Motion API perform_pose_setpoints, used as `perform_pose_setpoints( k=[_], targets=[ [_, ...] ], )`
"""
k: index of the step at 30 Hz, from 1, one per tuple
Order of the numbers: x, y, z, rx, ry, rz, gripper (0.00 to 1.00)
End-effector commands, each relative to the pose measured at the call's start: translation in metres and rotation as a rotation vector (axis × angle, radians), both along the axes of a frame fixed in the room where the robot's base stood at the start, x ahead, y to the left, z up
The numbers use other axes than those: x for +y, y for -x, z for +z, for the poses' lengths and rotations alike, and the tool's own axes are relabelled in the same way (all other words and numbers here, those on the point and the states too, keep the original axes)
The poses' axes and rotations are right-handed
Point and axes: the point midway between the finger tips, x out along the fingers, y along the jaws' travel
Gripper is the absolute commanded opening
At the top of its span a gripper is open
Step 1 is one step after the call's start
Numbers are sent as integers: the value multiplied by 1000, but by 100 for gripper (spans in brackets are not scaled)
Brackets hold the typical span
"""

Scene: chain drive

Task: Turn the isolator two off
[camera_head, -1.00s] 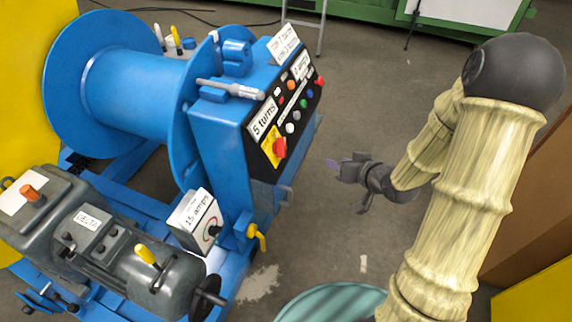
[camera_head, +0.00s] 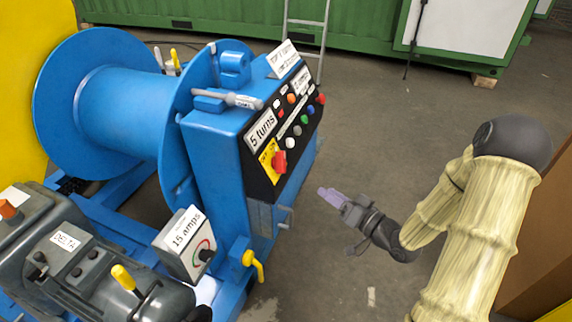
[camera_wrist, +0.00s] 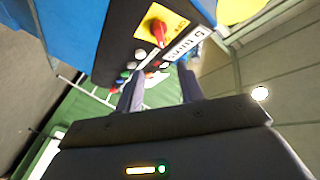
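A red rotary switch handle on a yellow plate (camera_head: 271,161) sits low on the black front panel of the blue machine. It looks like an isolator; I cannot read a number on it. In the wrist view, the red handle (camera_wrist: 158,30) shows beyond my fingers, on its yellow plate. My gripper (camera_head: 329,194) is in free air to the right of the panel, apart from the switch, with its fingers pointing toward the machine. In the wrist view, my two fingers (camera_wrist: 160,90) stand apart with nothing between them.
A "15 amps" box (camera_head: 185,245) and a yellow-handled valve (camera_head: 252,262) are lower left. The floor right of the machine is clear.

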Motion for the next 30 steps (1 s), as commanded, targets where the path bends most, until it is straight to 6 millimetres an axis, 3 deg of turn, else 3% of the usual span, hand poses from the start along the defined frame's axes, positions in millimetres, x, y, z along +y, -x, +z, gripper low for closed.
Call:
perform_pose_setpoints(
  k=[30],
  targets=[
    [117, -112, -1, -2, 1, 1, 38]
  ],
)
